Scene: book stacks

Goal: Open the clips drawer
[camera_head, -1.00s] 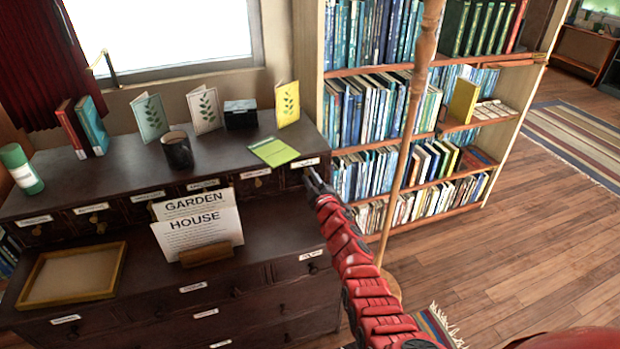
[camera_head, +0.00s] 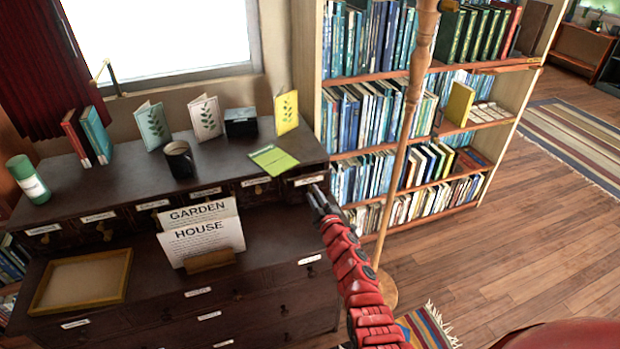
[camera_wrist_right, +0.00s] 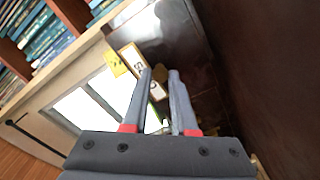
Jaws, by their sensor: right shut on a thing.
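The clips drawer is the small dark wooden drawer at the right end of the upper row, with a white label (camera_head: 308,181) on its front. Its front stands a little forward of the neighbouring drawer fronts, so it is partly open. My right gripper (camera_head: 315,194) is at this front, shut on the drawer's pull, which the fingers mostly hide. In the right wrist view my two fingers (camera_wrist_right: 161,73) reach to the drawer front beside its white label (camera_wrist_right: 133,62), only partly readable. My left gripper is not in view.
The dark cabinet top (camera_head: 222,160) holds a black mug (camera_head: 179,160), cards and a green leaflet (camera_head: 273,158). Below stand a sign (camera_head: 203,238) and a shallow wooden tray (camera_head: 82,282).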

